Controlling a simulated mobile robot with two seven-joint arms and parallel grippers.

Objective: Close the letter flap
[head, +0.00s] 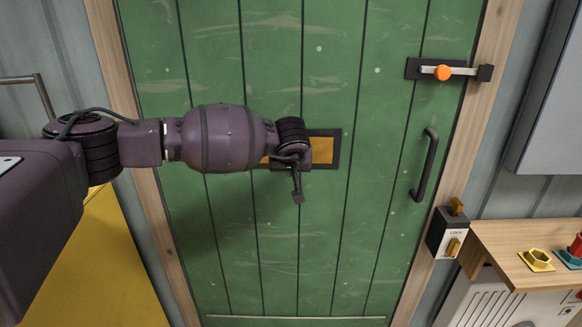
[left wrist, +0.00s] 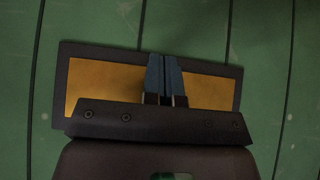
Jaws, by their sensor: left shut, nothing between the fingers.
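The letter flap is a golden-yellow panel (head: 323,150) in a dark rectangular frame in the middle of the green door. The left arm covers its left part in the head view. In the left wrist view the golden panel (left wrist: 105,85) lies behind my fingers, its lower edge hidden by my gripper body. I cannot tell whether the flap stands away from its frame. My left gripper (head: 298,197) is at the flap. Its two blue-grey fingers (left wrist: 166,75) are together, empty, in front of the panel; contact is unclear. My right gripper is not in view.
The green door (head: 260,240) has a dark handle (head: 425,165) and a latch with an orange knob (head: 442,72) on the right. A lock box (head: 448,234) sits on the frame beside a wooden-topped bench (head: 510,240). The door's lower part is clear.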

